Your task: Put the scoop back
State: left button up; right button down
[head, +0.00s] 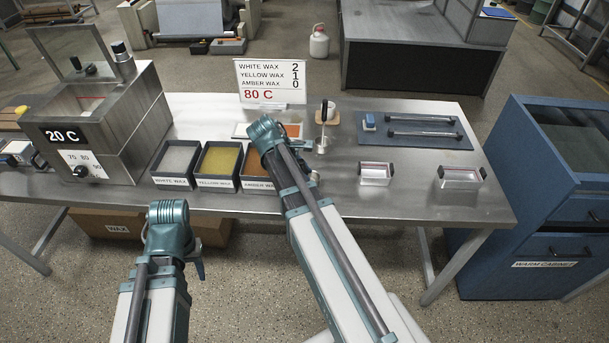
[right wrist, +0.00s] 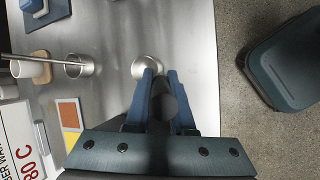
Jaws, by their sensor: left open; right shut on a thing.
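My right gripper (right wrist: 160,80) is shut on the dark handle of the scoop, between its two blue fingers in the right wrist view. The scoop's round metal bowl (right wrist: 146,67) shows just beyond the fingertips, over the steel table; I cannot tell whether it touches. In the head view my right forearm hides most of the gripper, and a bit of the scoop (head: 314,176) shows beside it, right of the amber wax bin (head: 257,184). My left gripper (head: 198,268) is open and empty, in front of the table's near edge.
White wax (head: 171,183) and yellow wax (head: 215,183) bins stand left of the amber one. Two clear trays (head: 375,174) (head: 461,178) sit right; table between is clear.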

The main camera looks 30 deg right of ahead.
jog(key=c, duration=1.2)
grip_release()
jog(key=shift+f, duration=0.1)
jog(key=o, duration=0.4)
jog(key=shift+o, duration=0.2)
jog(key=shift+a+r+p, duration=0.15)
jog(key=shift+r+p, duration=0.3)
jog(key=shift+r, duration=0.15)
jog(key=p+v, duration=1)
jog(key=v, duration=0.1)
jog(key=s+a+f+m+y, duration=0.1)
jog(key=s+a+m+y, duration=0.1)
jog(key=s+a, duration=0.5)
jog(key=s+a+f+m+y, duration=0.1)
jog(key=s+a+m+y, duration=0.1)
jog(key=s+a, duration=0.6)
jog(key=a+m, duration=0.1)
jog(key=a, duration=0.5)
jog(key=shift+a+f+y, duration=0.15)
jog(key=shift+f+y, duration=0.25)
